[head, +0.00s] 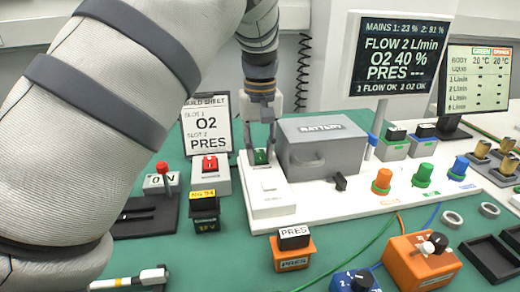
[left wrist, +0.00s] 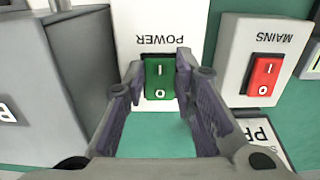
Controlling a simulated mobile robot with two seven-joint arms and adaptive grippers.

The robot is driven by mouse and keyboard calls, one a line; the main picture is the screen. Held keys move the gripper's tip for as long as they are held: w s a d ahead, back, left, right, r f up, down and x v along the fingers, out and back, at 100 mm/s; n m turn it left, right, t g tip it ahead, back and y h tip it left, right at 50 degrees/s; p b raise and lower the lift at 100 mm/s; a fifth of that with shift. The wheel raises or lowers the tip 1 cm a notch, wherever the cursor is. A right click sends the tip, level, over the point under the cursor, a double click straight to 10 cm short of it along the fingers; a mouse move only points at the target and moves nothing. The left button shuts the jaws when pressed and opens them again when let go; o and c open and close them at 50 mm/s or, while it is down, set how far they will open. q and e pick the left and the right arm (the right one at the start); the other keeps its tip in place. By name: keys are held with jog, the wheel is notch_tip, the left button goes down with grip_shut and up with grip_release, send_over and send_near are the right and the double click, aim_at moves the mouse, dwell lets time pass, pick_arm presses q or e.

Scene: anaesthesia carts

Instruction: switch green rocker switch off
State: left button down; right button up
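The green rocker switch (head: 261,157) sits on a white panel (head: 270,205) left of the grey battery box. In the left wrist view the green switch (left wrist: 160,78) is marked I and O, beside the upside-down word POWER. I cannot tell which side of it is pressed. My left gripper (head: 261,148) points down at the switch. In the left wrist view its fingers (left wrist: 158,90) are apart, one on each side of the switch, with nothing held. Whether they touch it is unclear. My right gripper is not in view.
A red rocker switch (head: 210,163) marked MAINS stands close to the left. The grey battery box (head: 322,145) stands close to the right. A red-knobbed lever (head: 162,170), orange (head: 382,180) and green knobs (head: 422,175) and a screen (head: 393,58) are around. My left arm covers the left side.

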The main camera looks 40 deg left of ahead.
aim_at(258, 151)
pick_arm(q)
jog(key=shift+w+f, duration=0.15)
jog(key=shift+w+a+f+g+h+b, duration=0.15)
jog(key=shift+a+f+g+h+b, duration=0.1)
jog(key=shift+g+h+b, duration=0.5)
jog(key=shift+r+h+b, duration=0.3)
jog(key=shift+r+h, duration=0.05)
jog(key=shift+h, duration=0.1)
jog(key=shift+r, duration=0.15)
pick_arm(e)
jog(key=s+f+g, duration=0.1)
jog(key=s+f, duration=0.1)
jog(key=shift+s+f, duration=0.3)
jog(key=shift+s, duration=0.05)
pick_arm(q)
jog(key=c, duration=1.3)
grip_release()
jog(key=shift+r, duration=0.1)
jog(key=v, duration=0.7)
jog(key=shift+w+r, duration=0.1)
jog(key=shift+r, duration=0.05)
